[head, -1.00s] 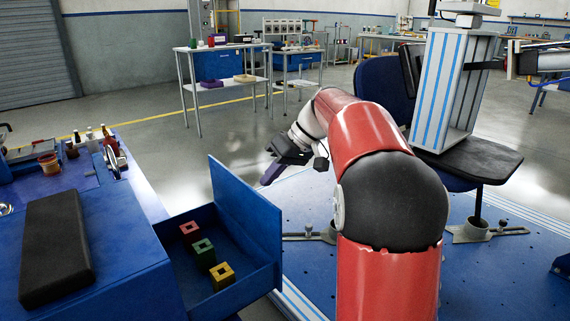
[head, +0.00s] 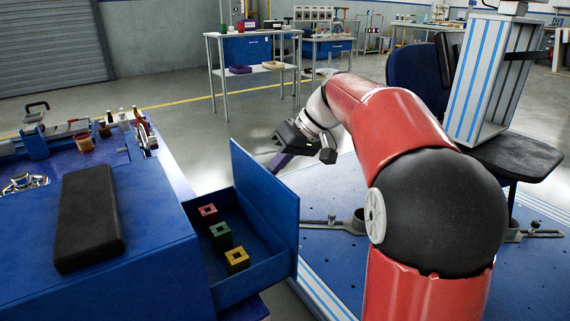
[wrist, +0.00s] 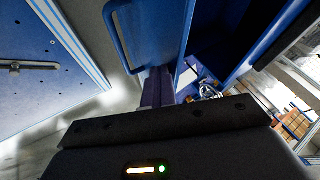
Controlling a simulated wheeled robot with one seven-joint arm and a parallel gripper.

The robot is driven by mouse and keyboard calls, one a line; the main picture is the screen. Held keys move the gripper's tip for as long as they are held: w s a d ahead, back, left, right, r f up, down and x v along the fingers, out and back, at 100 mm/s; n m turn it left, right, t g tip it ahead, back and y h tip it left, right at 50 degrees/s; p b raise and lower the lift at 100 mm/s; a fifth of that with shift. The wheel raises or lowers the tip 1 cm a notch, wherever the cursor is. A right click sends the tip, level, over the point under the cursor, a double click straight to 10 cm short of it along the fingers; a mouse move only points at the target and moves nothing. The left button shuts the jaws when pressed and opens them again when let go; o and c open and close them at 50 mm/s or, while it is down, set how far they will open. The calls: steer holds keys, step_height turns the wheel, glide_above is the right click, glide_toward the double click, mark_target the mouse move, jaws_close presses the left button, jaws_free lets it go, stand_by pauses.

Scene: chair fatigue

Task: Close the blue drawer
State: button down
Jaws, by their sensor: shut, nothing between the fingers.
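The blue drawer (head: 265,200) is pulled out from the blue cabinet and shows its tall front panel and open inside in the head view. In the wrist view its front panel (wrist: 158,30) carries a blue bar handle (wrist: 118,40). A red block (head: 208,211), a green block (head: 220,237) and a yellow block (head: 237,261), each with a square hole, lie in it. My gripper (head: 277,162) is beyond the front panel, on its outer side, pointing down. Its purple fingers (wrist: 157,88) are shut and empty, close to the panel; contact cannot be told.
The blue cabinet top (head: 150,235) holds a black pad (head: 90,215), a brown cup (head: 83,141) and small bottles. A chair (head: 510,158) with a striped frame (head: 480,80) on its seat stands at right on a blue platform (head: 345,195). Grey floor is open behind.

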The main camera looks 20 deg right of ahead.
steer(key=s+a, duration=0.3)
steer(key=a, duration=0.5)
steer(key=s+a+b, duration=0.1)
steer(key=s+a, duration=0.1)
steer(key=a, duration=0.7)
steer(key=shift+s+a, duration=0.3)
steer(key=shift+s, duration=0.1)
steer(key=shift+a, duration=0.1)
